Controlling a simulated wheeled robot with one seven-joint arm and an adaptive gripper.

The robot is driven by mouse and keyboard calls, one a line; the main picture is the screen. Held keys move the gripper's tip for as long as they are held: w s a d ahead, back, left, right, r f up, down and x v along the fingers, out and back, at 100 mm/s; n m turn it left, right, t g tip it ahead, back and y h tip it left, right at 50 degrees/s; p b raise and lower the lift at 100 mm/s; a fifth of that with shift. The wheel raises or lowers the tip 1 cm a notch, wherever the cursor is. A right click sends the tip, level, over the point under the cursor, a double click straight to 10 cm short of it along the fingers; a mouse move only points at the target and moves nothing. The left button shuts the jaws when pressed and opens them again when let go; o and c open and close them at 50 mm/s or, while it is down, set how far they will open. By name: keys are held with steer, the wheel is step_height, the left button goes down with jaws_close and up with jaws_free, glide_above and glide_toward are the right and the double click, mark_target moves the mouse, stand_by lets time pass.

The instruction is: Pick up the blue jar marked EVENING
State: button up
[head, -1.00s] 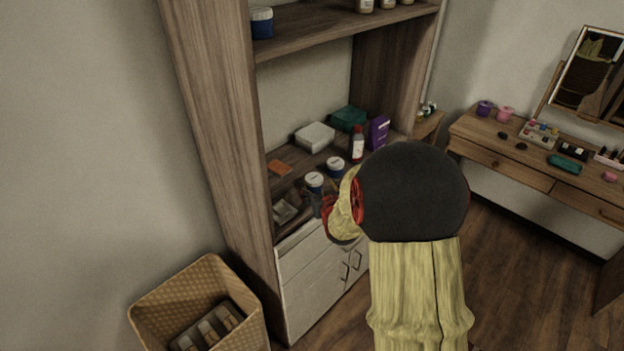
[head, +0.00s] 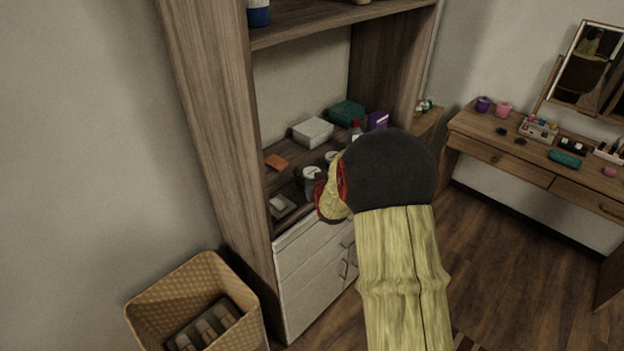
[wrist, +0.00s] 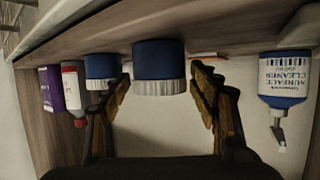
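In the wrist view, which shows the shelf upside down, a blue jar with a ribbed white lid (wrist: 160,62) stands between the two fingers of my gripper (wrist: 159,78). The fingers are open, with a gap visible on each side of the jar. A second blue jar with a white lid (wrist: 102,69) stands to its left, beyond the left finger. No EVENING marking is readable on either jar. In the head view, white lids of the nearer jar (head: 312,172) and the farther jar (head: 331,156) show beside my arm, which hides most of my gripper.
A Surface Cleaner bottle (wrist: 285,82) stands to the right in the wrist view. A red-capped bottle (wrist: 73,88) and purple box (wrist: 50,88) stand left. A basket (head: 150,308) stands on the floor.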

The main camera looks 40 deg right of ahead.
steer(key=c, duration=1)
steer(key=shift+c, duration=0.3)
steer(key=shift+r, duration=0.1)
